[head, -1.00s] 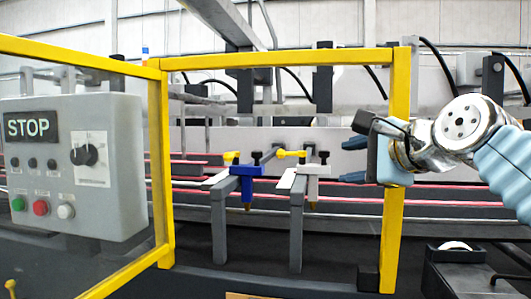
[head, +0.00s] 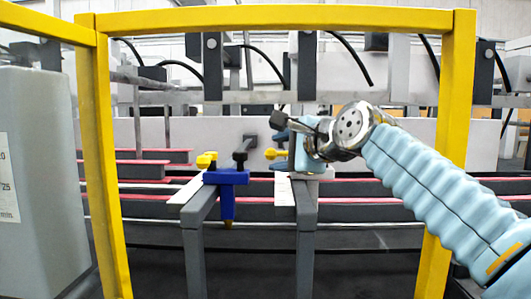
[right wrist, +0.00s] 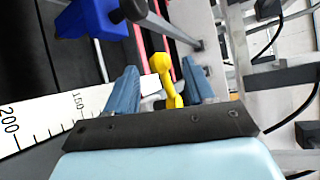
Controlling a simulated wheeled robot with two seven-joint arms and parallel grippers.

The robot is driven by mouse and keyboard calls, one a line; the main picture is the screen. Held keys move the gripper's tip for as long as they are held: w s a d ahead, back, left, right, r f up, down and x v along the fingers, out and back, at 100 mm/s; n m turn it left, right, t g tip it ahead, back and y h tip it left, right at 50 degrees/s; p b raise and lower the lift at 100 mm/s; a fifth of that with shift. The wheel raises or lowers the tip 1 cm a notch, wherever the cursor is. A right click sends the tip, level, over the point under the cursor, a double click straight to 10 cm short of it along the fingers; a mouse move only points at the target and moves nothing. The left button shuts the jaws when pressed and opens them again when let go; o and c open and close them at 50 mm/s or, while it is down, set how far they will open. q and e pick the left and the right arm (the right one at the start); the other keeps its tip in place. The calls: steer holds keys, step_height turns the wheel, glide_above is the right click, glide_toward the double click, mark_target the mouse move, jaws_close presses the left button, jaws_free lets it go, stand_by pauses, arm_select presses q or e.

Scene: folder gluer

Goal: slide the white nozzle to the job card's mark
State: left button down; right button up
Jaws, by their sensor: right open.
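The white nozzle (head: 318,174) sits on the right rail, mostly hidden behind my right gripper (head: 279,150) in the head view. Its yellow lever (head: 274,154) shows at the fingertips. In the right wrist view, my right gripper (right wrist: 160,75) is open, with the yellow lever (right wrist: 168,78) between its fingers. I cannot tell if they touch it. The right rail's white scale (right wrist: 45,118) shows 150 and 200. The blue nozzle (head: 227,190) sits on the left rail. A white card (head: 8,178) with partly cut-off print is on the grey box. My left gripper is out of view.
A yellow guard frame (head: 270,18) surrounds the opening; my right arm reaches across its right post (head: 440,200). The grey control box (head: 45,180) stands at the left. Dark belts with red edges (head: 130,172) run behind the rails.

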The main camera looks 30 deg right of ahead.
mark_target(273, 154)
steer(key=p+x, duration=0.1)
steer(key=x, duration=0.5)
jaws_close()
